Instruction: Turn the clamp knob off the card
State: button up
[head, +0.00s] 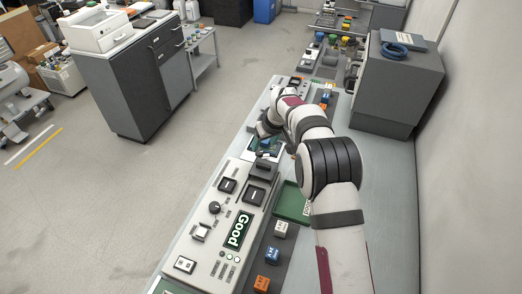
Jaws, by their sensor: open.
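A green circuit card (275,148) lies on the bench's left side, beyond the grey panel. A small blue piece (265,142) shows on the card; I cannot tell whether it is the clamp knob. My gripper (262,133) is at the far end of my arm, just over the card's far edge. It is small and partly hidden by its own wrist. It looks open and holds nothing that I can see. Whether it touches the knob cannot be told.
A grey control panel (205,262) with a screen reading "Good" stands nearest. A green tray (290,204) and white, blue and orange blocks lie to its right. A dark grey cabinet (392,92) with a coiled blue hose stands at the right by the wall.

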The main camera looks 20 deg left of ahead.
aim_at(260, 153)
jog(key=x, duration=0.6)
jog(key=shift+a+f, duration=0.1)
jog(key=shift+f, duration=0.2)
grip_shut()
